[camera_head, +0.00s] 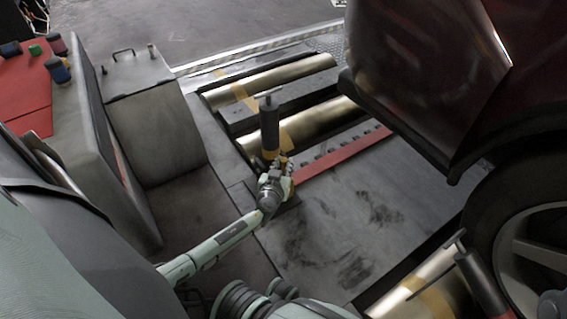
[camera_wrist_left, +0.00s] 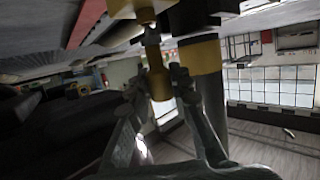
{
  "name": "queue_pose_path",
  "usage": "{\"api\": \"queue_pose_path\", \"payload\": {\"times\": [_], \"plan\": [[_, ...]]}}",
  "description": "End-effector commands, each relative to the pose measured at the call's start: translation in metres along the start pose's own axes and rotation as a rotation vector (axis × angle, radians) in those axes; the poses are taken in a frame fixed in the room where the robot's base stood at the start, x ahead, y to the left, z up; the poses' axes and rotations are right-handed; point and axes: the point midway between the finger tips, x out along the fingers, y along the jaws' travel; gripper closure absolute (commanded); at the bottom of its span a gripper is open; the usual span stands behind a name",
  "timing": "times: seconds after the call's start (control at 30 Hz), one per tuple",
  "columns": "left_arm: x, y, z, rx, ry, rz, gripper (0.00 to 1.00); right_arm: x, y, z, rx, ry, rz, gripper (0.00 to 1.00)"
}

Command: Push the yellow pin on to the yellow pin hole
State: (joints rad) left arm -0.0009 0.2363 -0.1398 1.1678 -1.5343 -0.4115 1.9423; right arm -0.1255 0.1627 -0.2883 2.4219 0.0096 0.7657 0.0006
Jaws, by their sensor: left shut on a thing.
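My left gripper (camera_head: 277,178) is at the foot of a dark upright post (camera_head: 269,128) with a T-shaped top. In the left wrist view, the fingers of my left gripper (camera_wrist_left: 178,84) are shut on the yellow pin (camera_wrist_left: 158,82), which has a thin shaft and a thicker end. The post, with a yellow band (camera_wrist_left: 201,57), stands close beside the pin in that view. In the head view the pin is mostly hidden by the gripper, with yellow showing around it. I cannot clearly make out the yellow pin hole.
Metal rollers (camera_head: 270,80) lie behind the post. A red bar (camera_head: 345,155) runs to the right of the gripper. A dark red car (camera_head: 430,70) with its wheel (camera_head: 530,245) fills the right side. A grey metal box (camera_head: 155,125) stands at left. The scuffed plate (camera_head: 340,225) is clear.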

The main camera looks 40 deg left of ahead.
Motion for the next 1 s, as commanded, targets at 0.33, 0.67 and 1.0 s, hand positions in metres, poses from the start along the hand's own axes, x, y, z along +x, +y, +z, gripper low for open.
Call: {"api": "queue_pose_path", "payload": {"times": [0.33,0.67,1.0], "plan": [[0.0002,-0.0001,-0.0007,-0.001,0.001,0.000,1.00,0.0008,0.0004,-0.0005,0.000,0.003,0.003,0.60],[0.0018,-0.0005,0.0036,-0.001,0.001,0.000,1.00,0.0010,0.0005,-0.0005,0.000,0.003,0.004,0.60],[0.0032,-0.0003,0.0089,0.000,0.001,-0.001,1.00,0.0010,0.0005,-0.0006,0.000,0.004,0.004,0.60]]}}
